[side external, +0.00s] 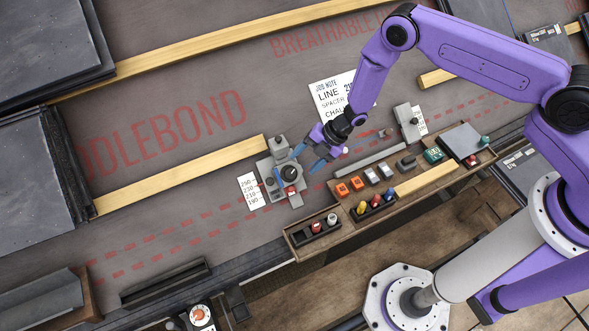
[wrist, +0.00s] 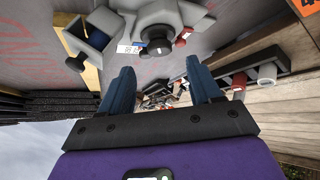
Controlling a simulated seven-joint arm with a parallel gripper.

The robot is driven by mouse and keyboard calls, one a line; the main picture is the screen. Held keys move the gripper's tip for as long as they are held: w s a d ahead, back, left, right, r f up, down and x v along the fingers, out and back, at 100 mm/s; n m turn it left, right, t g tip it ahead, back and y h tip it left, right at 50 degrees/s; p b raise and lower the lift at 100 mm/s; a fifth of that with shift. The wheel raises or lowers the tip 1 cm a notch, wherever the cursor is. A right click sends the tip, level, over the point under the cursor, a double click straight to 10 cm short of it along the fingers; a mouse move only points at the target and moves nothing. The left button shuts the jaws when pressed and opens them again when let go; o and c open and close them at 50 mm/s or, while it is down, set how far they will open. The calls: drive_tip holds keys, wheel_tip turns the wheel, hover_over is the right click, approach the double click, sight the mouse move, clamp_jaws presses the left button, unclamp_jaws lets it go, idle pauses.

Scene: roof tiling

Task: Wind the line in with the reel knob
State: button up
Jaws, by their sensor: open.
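The reel unit (side external: 268,176) is a grey device on the roof underlay at the middle of the side view. Its dark round knob (side external: 290,172) sits on top. In the wrist view the grey reel body (wrist: 138,18) is at the top, with the dark knob (wrist: 159,46) facing the camera and a red part beside it. My gripper (side external: 308,158) is just right of the reel, its blue fingers apart and empty. In the wrist view my gripper (wrist: 160,90) has the knob beyond and between its fingertips. I cannot see any contact. The line itself is not clear.
A wooden tray (side external: 430,178) with orange, white and dark blocks lies right of the reel. A scale card (side external: 248,190) lies to its left, and a job note (side external: 331,98) above. A timber batten (side external: 180,175) ends close to the reel. Bare underlay lies below left.

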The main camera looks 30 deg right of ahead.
sight(292, 173)
drive_tip(key=shift+x, duration=3)
drive_tip(key=c, duration=1)
